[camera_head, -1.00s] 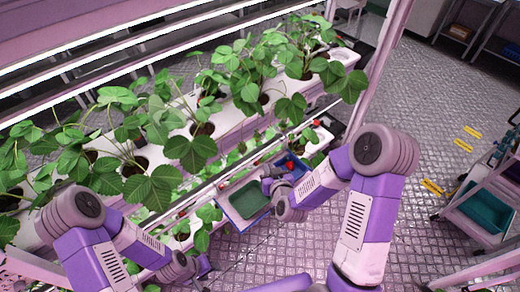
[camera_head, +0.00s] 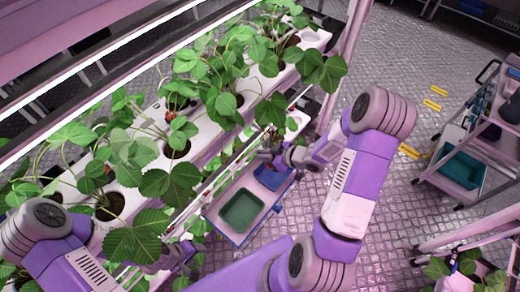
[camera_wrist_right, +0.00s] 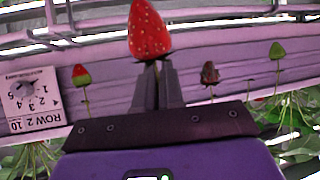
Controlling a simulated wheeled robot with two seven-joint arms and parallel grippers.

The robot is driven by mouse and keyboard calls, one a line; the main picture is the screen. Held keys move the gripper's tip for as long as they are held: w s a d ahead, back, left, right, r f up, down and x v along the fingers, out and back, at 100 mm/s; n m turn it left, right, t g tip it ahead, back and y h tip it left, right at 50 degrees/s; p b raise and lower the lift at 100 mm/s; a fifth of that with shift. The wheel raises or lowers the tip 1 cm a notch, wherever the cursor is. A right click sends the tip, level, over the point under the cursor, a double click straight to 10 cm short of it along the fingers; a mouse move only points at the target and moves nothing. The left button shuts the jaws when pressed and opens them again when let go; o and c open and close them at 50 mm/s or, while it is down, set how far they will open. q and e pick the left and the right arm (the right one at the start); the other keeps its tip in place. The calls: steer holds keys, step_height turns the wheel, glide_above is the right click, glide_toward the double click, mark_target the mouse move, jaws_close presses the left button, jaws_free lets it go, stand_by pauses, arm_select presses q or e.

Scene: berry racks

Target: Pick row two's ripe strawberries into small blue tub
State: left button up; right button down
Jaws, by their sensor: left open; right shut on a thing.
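My right gripper (camera_wrist_right: 157,75) is shut on a ripe red strawberry (camera_wrist_right: 149,32) in the right wrist view. In the head view, this gripper (camera_head: 268,156) is at the rack's lower row, just behind the small blue tub (camera_head: 286,187). Whether the strawberry's stem is still attached is hidden. A "ROW 2" label (camera_wrist_right: 35,100) is on the channel. A part-red, part-green berry (camera_wrist_right: 81,76), a dark berry (camera_wrist_right: 210,73) and a green berry (camera_wrist_right: 277,50) stand along it. My left gripper (camera_head: 188,262) is open, low beside the rack, partly hidden by leaves.
A green tub (camera_head: 242,211) stands next to the blue tub on a tray (camera_head: 222,230). The upper white channel (camera_head: 200,140) holds leafy plants that overhang the lower row. A cart with a teal bin (camera_head: 463,168) stands at the right.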

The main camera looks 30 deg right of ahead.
step_height(320, 180, down, 6)
steer(key=b, duration=0.5)
steer(key=shift+b, duration=0.35)
steer(key=c, duration=1.2)
jaws_free()
steer(key=shift+o, duration=0.4)
steer(key=o, duration=0.7)
steer(key=shift+o, duration=0.2)
steer(key=shift+r, duration=0.1)
